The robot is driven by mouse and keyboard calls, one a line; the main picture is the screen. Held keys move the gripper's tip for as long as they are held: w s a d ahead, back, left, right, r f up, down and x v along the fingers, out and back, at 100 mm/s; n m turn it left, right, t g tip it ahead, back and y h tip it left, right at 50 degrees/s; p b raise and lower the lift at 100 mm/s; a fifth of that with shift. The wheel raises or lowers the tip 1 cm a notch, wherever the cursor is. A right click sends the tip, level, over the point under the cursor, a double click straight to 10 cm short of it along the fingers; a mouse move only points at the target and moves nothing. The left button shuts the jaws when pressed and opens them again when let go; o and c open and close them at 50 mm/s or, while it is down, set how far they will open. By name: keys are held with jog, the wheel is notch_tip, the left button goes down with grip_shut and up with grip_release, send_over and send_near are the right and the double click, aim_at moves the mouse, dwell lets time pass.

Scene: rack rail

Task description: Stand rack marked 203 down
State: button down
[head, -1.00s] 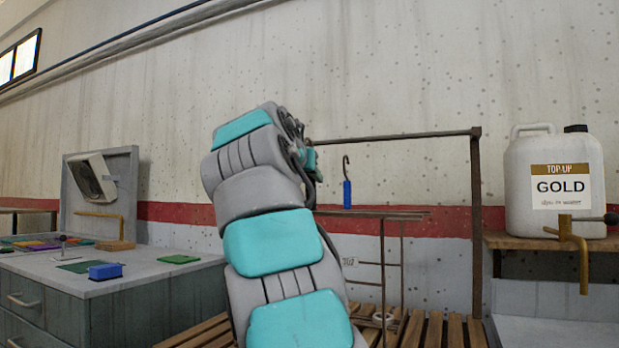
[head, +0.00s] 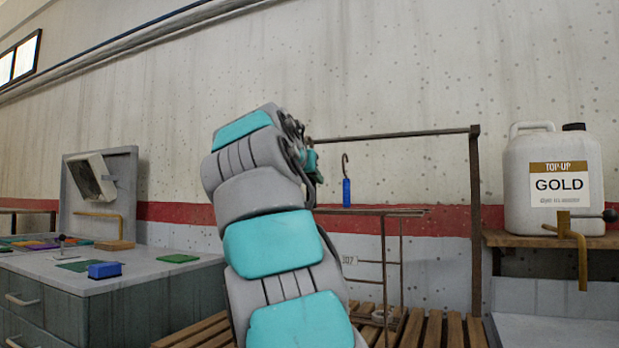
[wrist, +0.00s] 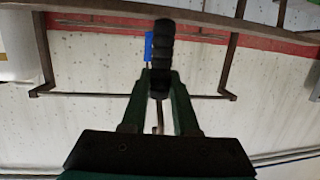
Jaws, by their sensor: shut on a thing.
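In the wrist view my gripper (wrist: 159,112) is shut on a black ribbed grip (wrist: 161,58), with a thin metal stem between the fingers. In the head view my gripper is mostly hidden behind my arm. A small tag (head: 348,260) there looks like 307. I cannot read 203 anywhere.
A slatted wooden bench (head: 433,330) lies below the frames. A rail post (head: 475,220) stands at right, beside a shelf with a white GOLD jug (head: 553,170) and a brass tap (head: 572,240). A cabinet (head: 60,300) with a blue block (head: 104,270) is at left.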

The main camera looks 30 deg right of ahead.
jog(key=shift+w+f, duration=0.25)
jog(key=shift+f, duration=0.5)
jog(key=c, duration=1)
grip_release()
jog(key=shift+w, duration=0.1)
jog(key=o, duration=0.4)
jog(key=shift+r, duration=0.35)
jog(key=o, duration=0.6)
jog(key=shift+s+r, duration=0.1)
jog(key=shift+s, duration=0.1)
jog(key=shift+a, duration=0.1)
jog(key=f+b+v, duration=0.2)
jog(key=b+v, duration=0.1)
jog(key=v, duration=0.8)
jog(key=shift+s+a+f, duration=0.15)
jog(key=shift+s+a, duration=0.15)
jog(key=shift+s, duration=0.05)
